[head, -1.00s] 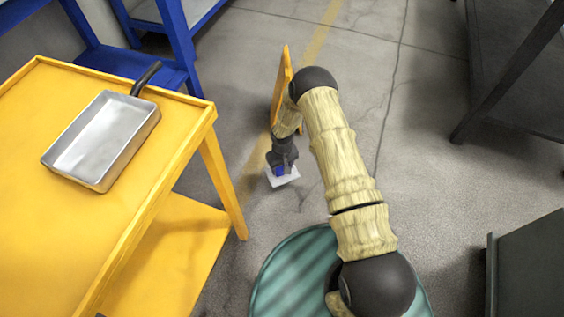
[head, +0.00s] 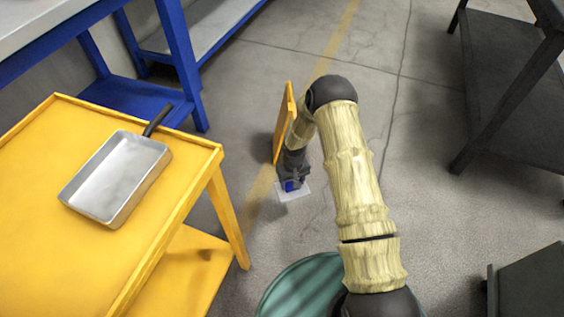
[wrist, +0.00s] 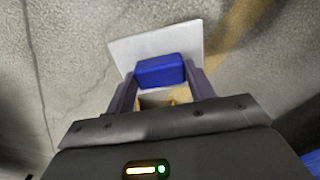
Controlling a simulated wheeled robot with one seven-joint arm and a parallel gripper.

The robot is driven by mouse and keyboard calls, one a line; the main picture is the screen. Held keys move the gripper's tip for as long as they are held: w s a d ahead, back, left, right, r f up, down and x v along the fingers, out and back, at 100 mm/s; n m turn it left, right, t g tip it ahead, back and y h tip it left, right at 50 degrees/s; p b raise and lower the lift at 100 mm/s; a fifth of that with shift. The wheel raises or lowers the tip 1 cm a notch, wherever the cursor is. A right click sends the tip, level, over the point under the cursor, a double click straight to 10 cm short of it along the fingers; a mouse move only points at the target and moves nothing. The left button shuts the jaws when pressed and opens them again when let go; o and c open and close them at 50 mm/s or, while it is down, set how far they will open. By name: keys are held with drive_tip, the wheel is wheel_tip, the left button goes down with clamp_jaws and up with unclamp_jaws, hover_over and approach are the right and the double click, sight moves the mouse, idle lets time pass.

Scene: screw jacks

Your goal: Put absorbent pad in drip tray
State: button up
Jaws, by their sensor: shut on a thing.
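The absorbent pad is a thin white square (head: 284,197) with a blue block on it. My gripper (head: 292,184) is shut on the blue block and holds the pad out over the open floor, to the right of the yellow cart. In the wrist view the white sheet (wrist: 158,42) spreads beyond the fingers, and the blue block sits between my gripper's fingertips (wrist: 160,78). The drip tray (head: 115,178) is a shallow, empty metal pan with a black handle. It lies on the cart's top, left of my gripper and apart from it.
The yellow cart (head: 60,120) has a raised rim and a lower shelf. An upright yellow panel (head: 284,122) stands beside my forearm. A blue-framed bench (head: 180,60) is at the back left, a dark rack (head: 510,90) at the right, and a green round top (head: 305,285) in front.

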drive_tip(key=s+d+r+m+p, duration=0.1)
drive_tip(key=d+r+p, duration=0.2)
drive_tip(key=r, duration=0.6)
drive_tip(key=s+d+r+m+p, duration=0.1)
drive_tip(key=d+r+p, duration=0.2)
drive_tip(key=r, duration=0.7)
drive_tip(key=s+d+r+m+p, duration=0.1)
drive_tip(key=s+d+r+p, duration=0.1)
drive_tip(key=r, duration=0.7)
drive_tip(key=shift+d+r+p, duration=0.35)
drive_tip(key=shift+d+p, duration=0.1)
drive_tip(key=shift+d, duration=0.5)
